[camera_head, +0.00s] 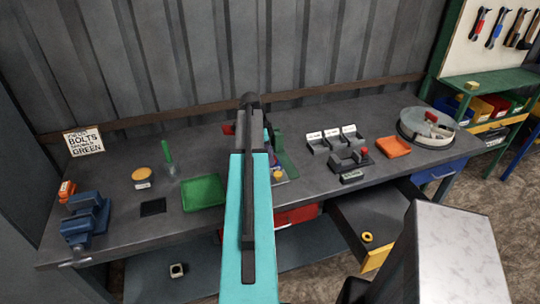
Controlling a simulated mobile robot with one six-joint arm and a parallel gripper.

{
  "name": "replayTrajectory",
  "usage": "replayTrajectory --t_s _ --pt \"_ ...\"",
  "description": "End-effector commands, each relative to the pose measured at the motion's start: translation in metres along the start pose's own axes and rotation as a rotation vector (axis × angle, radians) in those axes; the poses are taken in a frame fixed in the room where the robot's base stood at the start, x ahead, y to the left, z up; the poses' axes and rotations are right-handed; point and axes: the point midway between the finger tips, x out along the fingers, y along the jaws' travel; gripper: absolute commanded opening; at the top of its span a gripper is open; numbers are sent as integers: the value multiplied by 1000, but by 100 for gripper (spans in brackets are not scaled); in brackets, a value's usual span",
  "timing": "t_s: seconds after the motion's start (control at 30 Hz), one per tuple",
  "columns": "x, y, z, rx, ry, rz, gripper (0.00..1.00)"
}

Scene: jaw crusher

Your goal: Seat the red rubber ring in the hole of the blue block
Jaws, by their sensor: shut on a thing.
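My teal arm (250,215) reaches up through the middle of the view. Its dark far end stands over the back of the workbench. My gripper is not visible, and I cannot see what it holds. I cannot make out the red rubber ring. A small patch of red (228,129) shows just left of the arm's far end, too little to identify. I cannot make out the blue block with a hole either. The arm covers part of the bench's middle.
On the workbench are a blue vise (86,218), a green tray (203,192), grey bins (331,141), an orange tray (393,147) and a round grey bowl (427,127). An open drawer (378,218) holds a yellow ring (367,237). The bench's front left is partly clear.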

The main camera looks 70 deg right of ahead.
Motion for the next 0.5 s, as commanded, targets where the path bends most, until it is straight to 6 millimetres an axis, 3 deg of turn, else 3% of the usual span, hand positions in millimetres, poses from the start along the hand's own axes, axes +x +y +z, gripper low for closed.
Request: replayTrajectory --t_s 0.03,0.33,0.37,0.43,0.5 --pt "13 5 5 -1 -8 16 10" --pt "17 6 6 0 -11 17 10" --pt "17 6 6 0 -11 18 35" --pt "17 6 6 0 -11 18 47" --pt "18 6 6 0 -11 18 50"
